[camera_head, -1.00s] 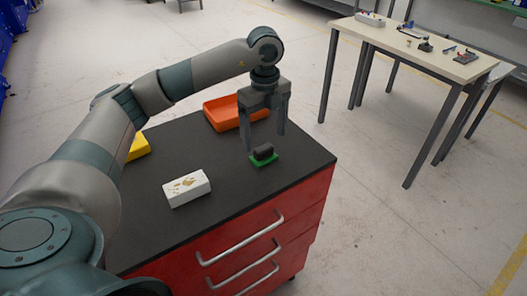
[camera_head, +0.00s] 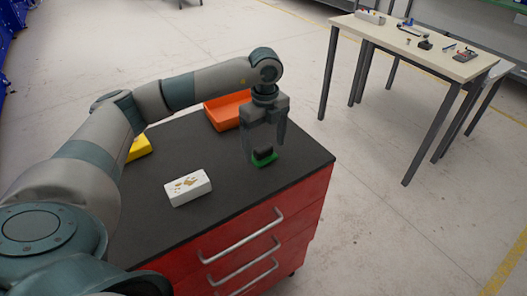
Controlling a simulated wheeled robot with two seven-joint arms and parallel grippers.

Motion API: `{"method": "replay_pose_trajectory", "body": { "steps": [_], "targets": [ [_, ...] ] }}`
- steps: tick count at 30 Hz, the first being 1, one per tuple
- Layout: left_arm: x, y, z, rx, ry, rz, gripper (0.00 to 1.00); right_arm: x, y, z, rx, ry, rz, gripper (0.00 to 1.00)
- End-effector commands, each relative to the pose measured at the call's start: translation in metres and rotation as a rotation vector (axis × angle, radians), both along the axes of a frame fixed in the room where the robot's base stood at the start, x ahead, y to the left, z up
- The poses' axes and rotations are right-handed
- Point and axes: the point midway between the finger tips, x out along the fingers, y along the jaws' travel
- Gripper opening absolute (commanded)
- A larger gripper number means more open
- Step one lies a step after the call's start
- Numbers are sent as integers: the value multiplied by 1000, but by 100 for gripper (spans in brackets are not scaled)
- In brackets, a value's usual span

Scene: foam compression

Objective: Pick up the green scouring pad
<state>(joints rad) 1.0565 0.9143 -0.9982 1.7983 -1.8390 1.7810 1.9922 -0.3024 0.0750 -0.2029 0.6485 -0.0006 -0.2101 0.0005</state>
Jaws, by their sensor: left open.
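The green scouring pad (camera_head: 262,163) lies on the black top of the red drawer cabinet (camera_head: 225,182), near its right side. A small dark block-like piece sits on top of the pad. My left gripper (camera_head: 263,156) points straight down over the pad, with its fingers open. One finger is to the left of the pad and the other to the right. The fingertips are low, about level with the dark piece; I cannot tell whether they touch it. My right gripper is out of view.
A white block with brownish marks (camera_head: 188,188) lies to the left. An orange tray (camera_head: 222,112) stands behind. A yellow object (camera_head: 139,149) is partly hidden by my left arm. A separate table (camera_head: 420,52) with small items stands at the back right.

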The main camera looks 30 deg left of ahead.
Motion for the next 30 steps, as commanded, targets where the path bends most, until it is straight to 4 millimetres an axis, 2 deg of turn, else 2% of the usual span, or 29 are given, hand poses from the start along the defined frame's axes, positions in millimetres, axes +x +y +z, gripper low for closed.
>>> {"method": "replay_pose_trajectory", "body": {
  "steps": [3,5,9,16,23,24,29,30],
  "targets": [
    [0,0,-11,0,2,0,80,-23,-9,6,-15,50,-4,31],
    [0,0,-18,0,3,-1,80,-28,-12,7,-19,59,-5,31],
    [0,0,-27,1,0,-1,80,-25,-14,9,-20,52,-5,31],
    [1,0,-28,1,-1,-1,80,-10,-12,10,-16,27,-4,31],
    [1,0,-28,1,-1,-1,80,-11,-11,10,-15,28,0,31],
    [1,0,-28,1,-1,-1,76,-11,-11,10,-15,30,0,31],
    [1,0,-28,1,-1,-1,37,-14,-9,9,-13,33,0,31],
    [1,0,-28,1,-1,-1,36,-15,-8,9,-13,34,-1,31]
  ]
}}
